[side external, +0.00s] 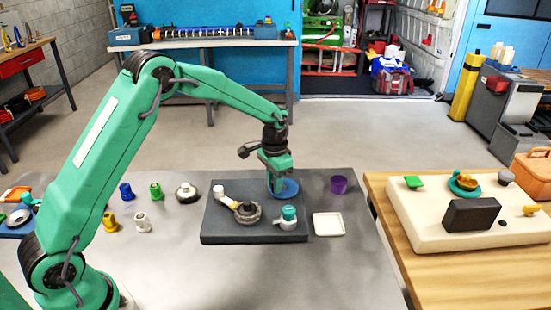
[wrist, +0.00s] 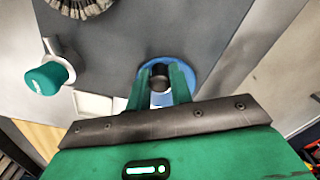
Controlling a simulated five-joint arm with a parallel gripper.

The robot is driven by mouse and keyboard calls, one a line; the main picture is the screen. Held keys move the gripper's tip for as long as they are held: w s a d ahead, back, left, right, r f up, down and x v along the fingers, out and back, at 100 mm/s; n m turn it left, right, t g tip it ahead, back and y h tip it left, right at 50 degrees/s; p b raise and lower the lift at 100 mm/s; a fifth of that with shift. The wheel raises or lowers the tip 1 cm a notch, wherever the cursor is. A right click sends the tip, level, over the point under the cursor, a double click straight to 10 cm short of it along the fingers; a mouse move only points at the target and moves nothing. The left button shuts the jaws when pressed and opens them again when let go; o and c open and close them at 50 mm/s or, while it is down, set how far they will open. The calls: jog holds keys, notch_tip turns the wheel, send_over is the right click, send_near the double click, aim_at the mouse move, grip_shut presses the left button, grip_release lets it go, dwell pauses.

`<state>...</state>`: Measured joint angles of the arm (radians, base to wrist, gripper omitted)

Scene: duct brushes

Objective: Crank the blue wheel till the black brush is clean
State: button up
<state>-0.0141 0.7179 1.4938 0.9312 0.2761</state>
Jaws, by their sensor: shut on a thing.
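The blue wheel (side external: 290,190) lies at the right part of a dark grey board (side external: 225,232). It also shows in the wrist view (wrist: 187,66). My gripper (side external: 274,190) points down over it, its fingers shut on a dark knob (wrist: 160,70) at the wheel, seen between the fingertips in the wrist view (wrist: 160,84). A dark, bristly round brush (side external: 247,212) sits on the board left of the wheel; its edge shows at the top left of the wrist view (wrist: 82,5). I cannot tell how dirty its bristles are. My fingers hide part of the wheel.
A teal-capped piece (side external: 288,214) stands on the board in front of the wheel. A white square tray (side external: 328,225) and a purple cup (side external: 338,184) are to the right. A cream block (side external: 430,233) is on the wooden table.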

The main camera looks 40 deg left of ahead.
aim_at(288, 193)
jog(key=shift+d+r, duration=0.15)
jog(key=shift+d, duration=0.05)
jog(key=shift+d+r, duration=0.1)
jog(key=shift+d, duration=0.45)
dwell(0.3)
jog(key=shift+w+d, duration=0.3)
jog(key=shift+d, duration=0.35)
jog(key=shift+w, duration=0.1)
jog(key=shift+w+d+f, duration=0.25)
jog(key=shift+w+d, duration=0.1)
jog(key=shift+w, duration=0.05)
jog(key=shift+w+f, duration=0.1)
